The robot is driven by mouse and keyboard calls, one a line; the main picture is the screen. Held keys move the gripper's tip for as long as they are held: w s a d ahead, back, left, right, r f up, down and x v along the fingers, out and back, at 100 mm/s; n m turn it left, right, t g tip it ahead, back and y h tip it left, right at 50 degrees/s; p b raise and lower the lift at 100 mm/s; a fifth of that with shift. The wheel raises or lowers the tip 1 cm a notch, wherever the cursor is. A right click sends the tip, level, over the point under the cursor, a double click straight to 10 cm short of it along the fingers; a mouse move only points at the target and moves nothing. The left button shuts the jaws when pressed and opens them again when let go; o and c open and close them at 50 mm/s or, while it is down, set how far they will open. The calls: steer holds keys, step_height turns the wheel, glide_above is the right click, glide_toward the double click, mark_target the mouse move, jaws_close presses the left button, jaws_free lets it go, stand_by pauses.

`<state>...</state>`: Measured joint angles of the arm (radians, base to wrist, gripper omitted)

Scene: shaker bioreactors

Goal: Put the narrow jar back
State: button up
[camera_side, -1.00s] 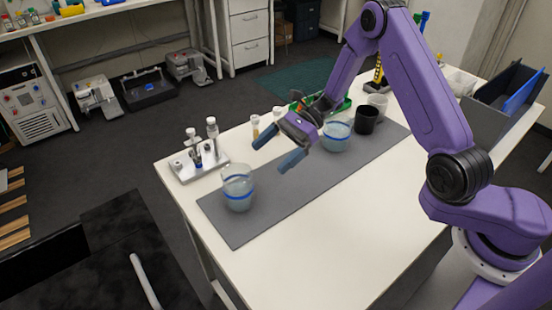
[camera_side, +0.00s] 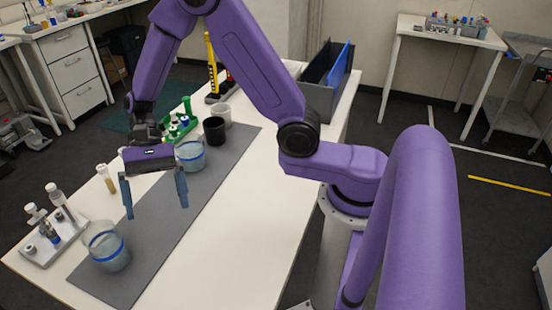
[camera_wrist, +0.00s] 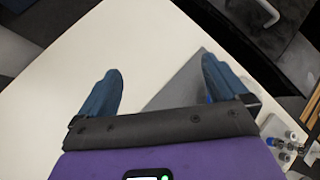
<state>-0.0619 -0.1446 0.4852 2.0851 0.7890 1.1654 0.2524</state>
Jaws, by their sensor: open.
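Two clear jars with blue bands and pale contents stand upright on the grey mat. The front jar (camera_side: 105,252) looks taller and narrower, and stands near the mat's front end. The wider jar (camera_side: 190,155) stands farther back, behind my gripper in the side view. My gripper (camera_side: 157,210) is open and empty, fingers pointing down, above the mat between the two jars and apart from both. In the wrist view my gripper (camera_wrist: 162,68) shows bare white table and a wedge of mat between its fingers; a bit of blue shows by the right finger.
A white rack (camera_side: 55,238) with vials stands left of the front jar, and a loose vial (camera_side: 105,178) stands behind it. A black cup (camera_side: 214,131), a pale cup (camera_side: 222,115) and a green rack (camera_side: 181,128) stand at the back. The mat (camera_side: 150,225) is clear between the jars.

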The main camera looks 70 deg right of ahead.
steer(key=s+d+r+n+t+h, duration=0.2)
steer(key=s+d+n, duration=0.4)
steer(key=s+n, duration=0.3)
steer(key=s+d+r+n+t+h, duration=0.3)
steer(key=s+d+n, duration=0.4)
steer(key=s+n, duration=0.3)
steer(key=shift+s+d+r+t+h, duration=0.25)
steer(key=shift+s+t+h, duration=0.3)
steer(key=shift+h, duration=0.45)
